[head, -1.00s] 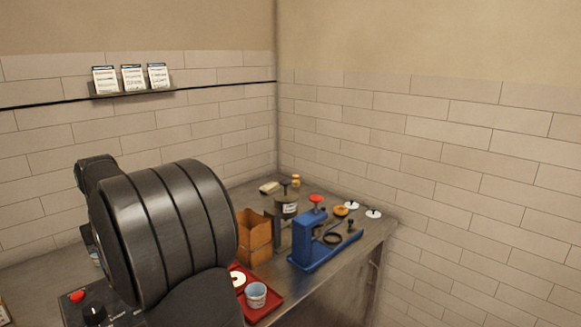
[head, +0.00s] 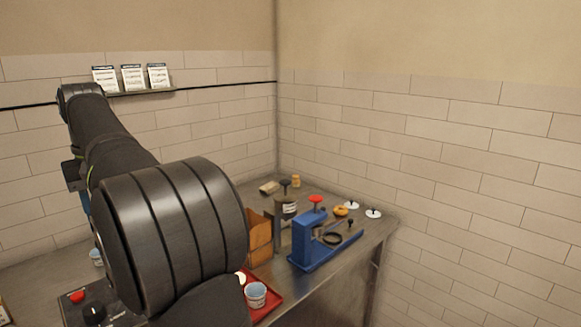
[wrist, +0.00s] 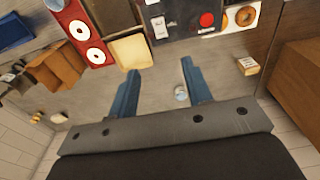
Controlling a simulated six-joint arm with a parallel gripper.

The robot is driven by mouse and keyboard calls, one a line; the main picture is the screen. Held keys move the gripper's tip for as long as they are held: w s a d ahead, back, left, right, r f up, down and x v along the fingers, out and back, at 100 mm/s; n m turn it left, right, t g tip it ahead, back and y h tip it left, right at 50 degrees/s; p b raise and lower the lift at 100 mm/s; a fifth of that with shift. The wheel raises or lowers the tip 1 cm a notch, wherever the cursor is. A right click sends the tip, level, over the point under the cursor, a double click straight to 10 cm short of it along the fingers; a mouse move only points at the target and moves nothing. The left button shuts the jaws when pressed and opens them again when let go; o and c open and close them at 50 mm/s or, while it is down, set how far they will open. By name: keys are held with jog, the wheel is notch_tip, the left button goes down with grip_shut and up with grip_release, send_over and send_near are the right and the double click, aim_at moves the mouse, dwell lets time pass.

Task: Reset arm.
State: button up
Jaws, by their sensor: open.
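My arm fills the left of the head view, its upper links raised in front of the back wall. The gripper is hidden behind the arm there. In the wrist view my gripper (wrist: 160,84) has two blue fingers spread apart with nothing between them. It hangs above the bare grey counter (wrist: 153,100). A small light-blue cup (wrist: 181,93) stands beside the right finger, and I cannot tell whether they are close in height.
A red tray (head: 271,309) holds a cup (head: 256,295) near the counter's front. A control panel with a red button (wrist: 207,20) lies ahead of the fingers.

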jog(key=shift+f+t+y, duration=0.5)
jog(key=shift+f, duration=1.9)
jog(key=shift+f+t+y, duration=0.5)
jog(key=shift+f, duration=1.85)
